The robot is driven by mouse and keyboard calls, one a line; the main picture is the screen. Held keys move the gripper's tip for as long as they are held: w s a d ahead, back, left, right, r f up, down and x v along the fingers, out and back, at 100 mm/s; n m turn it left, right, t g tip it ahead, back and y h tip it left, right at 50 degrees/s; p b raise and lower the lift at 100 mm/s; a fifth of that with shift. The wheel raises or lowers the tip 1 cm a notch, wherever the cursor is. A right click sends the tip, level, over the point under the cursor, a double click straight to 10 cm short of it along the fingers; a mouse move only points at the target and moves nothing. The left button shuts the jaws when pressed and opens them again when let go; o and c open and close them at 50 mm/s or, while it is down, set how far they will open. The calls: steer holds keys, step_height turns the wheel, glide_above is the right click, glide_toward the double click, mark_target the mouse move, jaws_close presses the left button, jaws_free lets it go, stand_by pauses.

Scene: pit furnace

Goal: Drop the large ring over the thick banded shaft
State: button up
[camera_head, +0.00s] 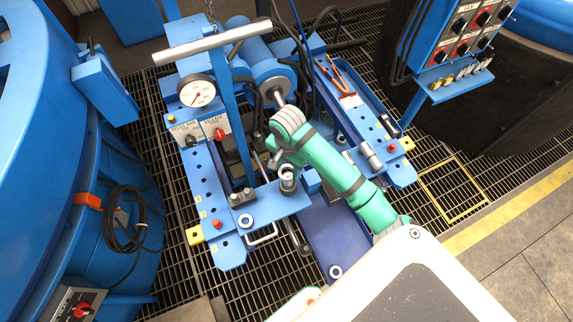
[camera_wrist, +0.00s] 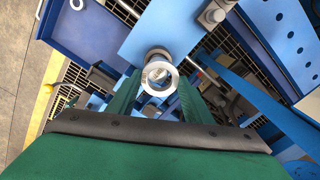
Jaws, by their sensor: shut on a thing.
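The large ring (camera_wrist: 160,78) is a pale metal ring between my two green fingers in the wrist view. My gripper (camera_wrist: 161,88) is shut on it. A grey upright shaft (camera_wrist: 157,53) shows just beyond the ring's far edge, partly hidden by it; I cannot make out its bands clearly. In the head view the ring (camera_head: 287,170) is near my gripper (camera_head: 280,163), with the dark shaft (camera_head: 288,186) just below it on the blue plate (camera_head: 270,207). The ring looks close to the shaft top, but I cannot tell whether it is around it or touching.
Another ring (camera_head: 245,220) lies on the blue plate to the left. One more ring (camera_head: 335,271) lies in the dark blue tray (camera_head: 322,235). A pressure gauge (camera_head: 197,91) and a grey T-bar (camera_head: 212,40) stand behind at left. A blue rail with a grey cylinder (camera_head: 371,155) is at right.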

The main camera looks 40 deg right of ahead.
mark_target(288, 176)
steer(key=shift+s+d+f, duration=0.2)
steer(key=shift+s+f, duration=0.1)
steer(key=shift+f, duration=0.25)
steer(key=shift+w+a+f, duration=0.1)
steer(key=shift+a+f, duration=0.05)
steer(key=shift+f, duration=1)
steer(key=o, duration=1.3)
steer(key=shift+r, duration=0.1)
